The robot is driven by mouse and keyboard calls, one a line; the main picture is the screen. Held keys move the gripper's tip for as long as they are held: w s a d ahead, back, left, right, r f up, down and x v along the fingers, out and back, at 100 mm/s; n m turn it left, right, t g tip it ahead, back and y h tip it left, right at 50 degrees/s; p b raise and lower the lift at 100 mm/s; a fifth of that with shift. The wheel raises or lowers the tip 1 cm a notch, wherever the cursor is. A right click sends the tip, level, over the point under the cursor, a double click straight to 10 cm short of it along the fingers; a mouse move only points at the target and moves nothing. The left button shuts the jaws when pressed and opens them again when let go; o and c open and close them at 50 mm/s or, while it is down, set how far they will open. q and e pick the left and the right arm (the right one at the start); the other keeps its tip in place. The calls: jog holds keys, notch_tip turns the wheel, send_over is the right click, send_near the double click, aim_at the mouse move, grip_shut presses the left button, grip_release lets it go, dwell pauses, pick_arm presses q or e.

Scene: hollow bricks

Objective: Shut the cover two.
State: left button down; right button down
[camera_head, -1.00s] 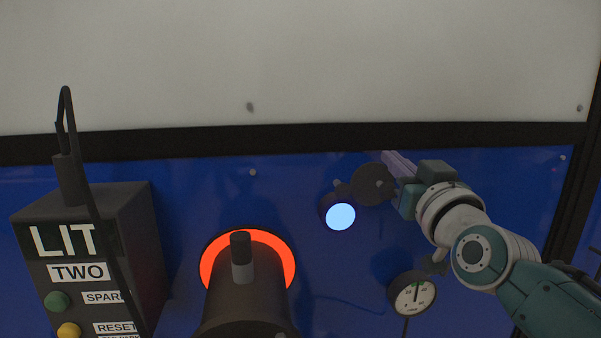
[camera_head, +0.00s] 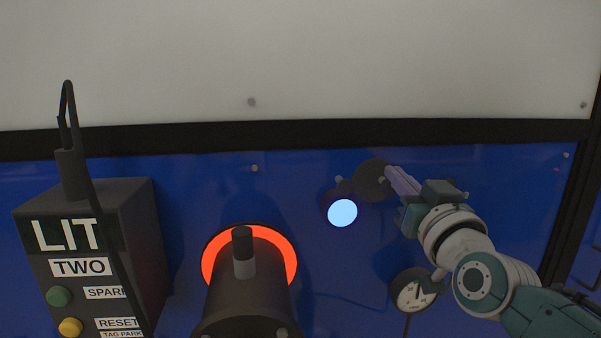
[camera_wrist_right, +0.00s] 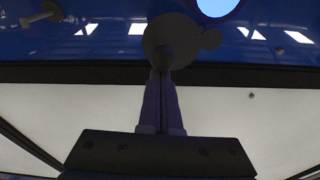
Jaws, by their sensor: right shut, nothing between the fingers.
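The cover (camera_head: 370,180) is a dark round disc on the blue panel, with a small knob on its face. It stands swung aside, up and right of a round port glowing pale blue (camera_head: 342,212), which is uncovered. My right gripper (camera_head: 388,172) is shut and empty, its fingertips at the disc's right edge. In the right wrist view the fingertips (camera_wrist_right: 162,72) point at the disc (camera_wrist_right: 160,30) and overlap its near edge; I cannot tell whether they touch. The glowing port (camera_wrist_right: 217,5) shows beyond the disc. My left gripper is out of view.
A dark box (camera_head: 140,230) marked LIT and TWO, with buttons and a cable, stands at the left. A dark cylinder (camera_head: 245,305) stands before a glowing orange ring (camera_head: 213,262). A dial gauge (camera_head: 416,292) sits below my right wrist. A black rail (camera_head: 220,137) runs above the panel.

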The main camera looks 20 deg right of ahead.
jog(key=shift+d+f+m, duration=0.15)
jog(key=shift+f+m, duration=0.1)
jog(key=shift+m, duration=0.25)
jog(key=a+f+m+g+h+b, duration=0.2)
jog(key=a+f+m+b, duration=0.2)
jog(key=m, duration=1.3)
jog(key=shift+w+f+b, duration=0.45)
jog(key=shift+f+b, duration=1)
jog(key=shift+f, duration=1.4)
jog(key=shift+a, duration=0.2)
